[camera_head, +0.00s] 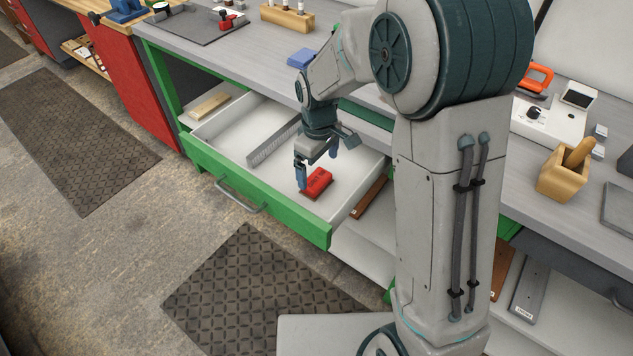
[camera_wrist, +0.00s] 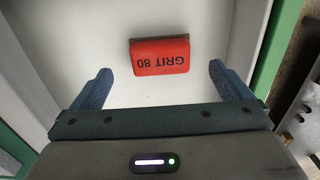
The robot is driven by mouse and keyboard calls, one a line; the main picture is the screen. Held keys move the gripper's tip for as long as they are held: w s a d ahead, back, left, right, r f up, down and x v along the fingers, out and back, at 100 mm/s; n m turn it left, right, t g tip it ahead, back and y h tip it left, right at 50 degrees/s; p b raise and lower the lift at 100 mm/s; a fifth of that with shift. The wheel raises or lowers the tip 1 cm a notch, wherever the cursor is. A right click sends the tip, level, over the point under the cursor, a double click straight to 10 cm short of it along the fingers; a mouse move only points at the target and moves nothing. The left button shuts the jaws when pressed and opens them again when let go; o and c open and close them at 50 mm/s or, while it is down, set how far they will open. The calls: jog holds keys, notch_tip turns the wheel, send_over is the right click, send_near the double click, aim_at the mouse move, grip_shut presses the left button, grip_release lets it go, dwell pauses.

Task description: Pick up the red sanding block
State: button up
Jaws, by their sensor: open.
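The red sanding block (camera_head: 317,182) lies flat on the floor of the open drawer, near its front right part. In the wrist view the block (camera_wrist: 160,56) shows the print "GRIT 80", upside down, and sits beyond the fingertips, between their lines. My gripper (camera_head: 317,170) is over the drawer, open, with its fingers pointing down close to the block. In the wrist view my gripper (camera_wrist: 158,80) has two blue fingers apart with nothing between them. The block's height below the fingertips is hard to tell.
The green-fronted drawer (camera_head: 222,186) is pulled out and has raised walls. A grey divider (camera_head: 274,143) stands in it, left of the block. The workbench top (camera_head: 240,52) is above and behind. A wooden box (camera_head: 566,178) stands on the bench at right.

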aim_at(316, 178)
jog(key=shift+w+a+f, duration=0.1)
jog(key=shift+f, duration=1.3)
jog(key=shift+w+a+f, duration=0.1)
jog(key=shift+f, duration=1.25)
jog(key=c, duration=1.1)
